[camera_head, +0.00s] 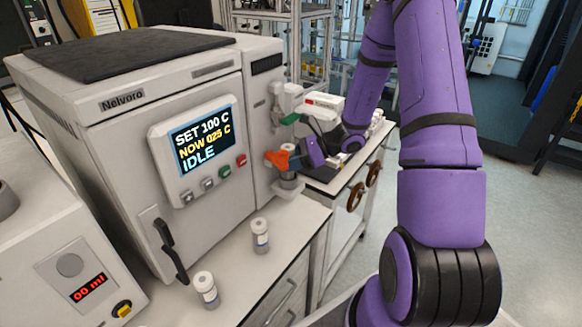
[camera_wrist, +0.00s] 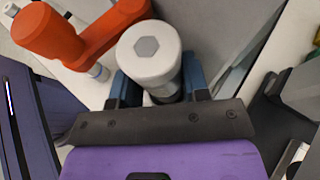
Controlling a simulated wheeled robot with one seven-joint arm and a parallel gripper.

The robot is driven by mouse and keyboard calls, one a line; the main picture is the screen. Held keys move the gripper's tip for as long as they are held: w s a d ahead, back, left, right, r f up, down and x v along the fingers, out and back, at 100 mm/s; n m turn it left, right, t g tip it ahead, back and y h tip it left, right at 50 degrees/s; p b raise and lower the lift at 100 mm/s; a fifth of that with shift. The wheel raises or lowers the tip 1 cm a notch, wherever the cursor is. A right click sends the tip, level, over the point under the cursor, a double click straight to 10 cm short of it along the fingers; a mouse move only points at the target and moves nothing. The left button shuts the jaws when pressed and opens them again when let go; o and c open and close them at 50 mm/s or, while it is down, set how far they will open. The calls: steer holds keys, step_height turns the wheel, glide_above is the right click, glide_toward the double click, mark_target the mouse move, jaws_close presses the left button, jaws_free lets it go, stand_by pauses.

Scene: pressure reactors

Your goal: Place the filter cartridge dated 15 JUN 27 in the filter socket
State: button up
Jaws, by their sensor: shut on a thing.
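My gripper (camera_wrist: 155,85) is shut on a white filter cartridge (camera_wrist: 150,52), seen from above with its grey hexagonal top between the blue fingers. Its date is not readable. In the head view my gripper (camera_head: 304,153) is beside the machine's right side, next to an orange lever (camera_head: 278,158). Just below the lever is the filter socket area (camera_head: 288,192), with a pale cylindrical part above it. I cannot tell whether the held cartridge is seated or above it. Two other cartridges stand upright on the counter, one nearer the machine (camera_head: 260,236) and one in front (camera_head: 206,290); their dates are too small to read.
The orange lever (camera_wrist: 75,30) lies close to the left of the held cartridge in the wrist view. The Nelvoro reactor (camera_head: 120,110) reads "SET 100 C, NOW 025 C, IDLE". A green handle (camera_head: 289,119) is above the lever. A dispenser (camera_head: 62,265) reads 00 ml. The counter (camera_head: 235,272) between the cartridges is clear.

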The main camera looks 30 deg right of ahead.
steer(key=shift+d+f, duration=0.1)
steer(key=shift+f, duration=1.2)
steer(key=shift+f, duration=0.1)
steer(key=shift+f, duration=0.1)
steer(key=o, duration=1.1)
